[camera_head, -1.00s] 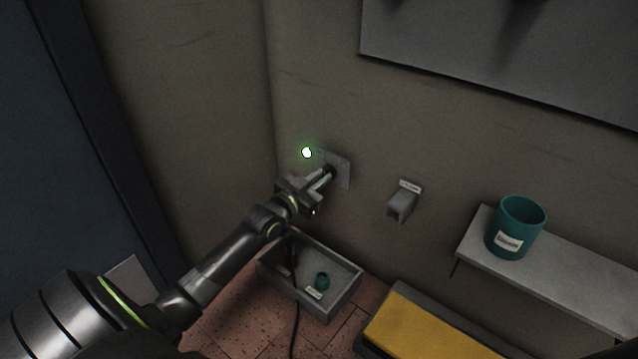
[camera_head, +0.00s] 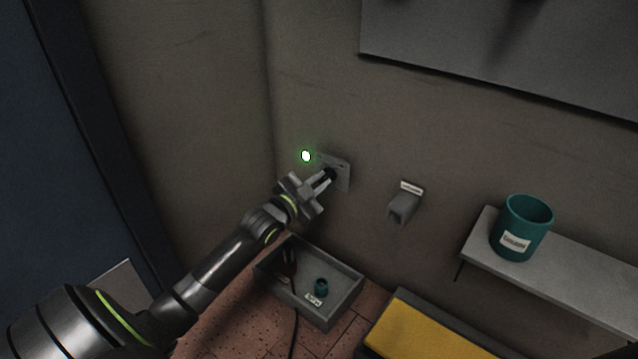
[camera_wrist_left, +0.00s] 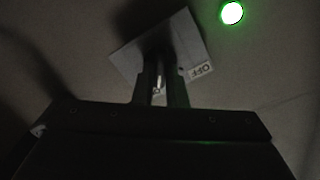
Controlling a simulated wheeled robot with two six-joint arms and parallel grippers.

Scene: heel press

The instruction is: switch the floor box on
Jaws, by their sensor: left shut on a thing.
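A grey plate (camera_head: 344,178) is fixed to the wall, with a dark knob or lever at its middle. In the left wrist view the plate (camera_wrist_left: 189,38) looks tilted and carries a white label reading OFF (camera_wrist_left: 200,70). My left gripper (camera_head: 328,176) reaches the plate and is shut on the dark part. In the left wrist view its fingers (camera_wrist_left: 160,65) stand close together over it and hide most of it, so I cannot tell its setting. A green lamp (camera_head: 306,156) glows at the plate's left; it also shows in the left wrist view (camera_wrist_left: 232,13). My right gripper is out of view.
An open grey tray (camera_head: 345,308) on the floor holds a small teal cup (camera_head: 321,287) and a dark tool. A small labelled grey wall box (camera_head: 403,207) is right of the plate. A teal cup (camera_head: 523,228) stands on a shelf (camera_head: 560,268). A yellow-topped block (camera_head: 415,335) is below.

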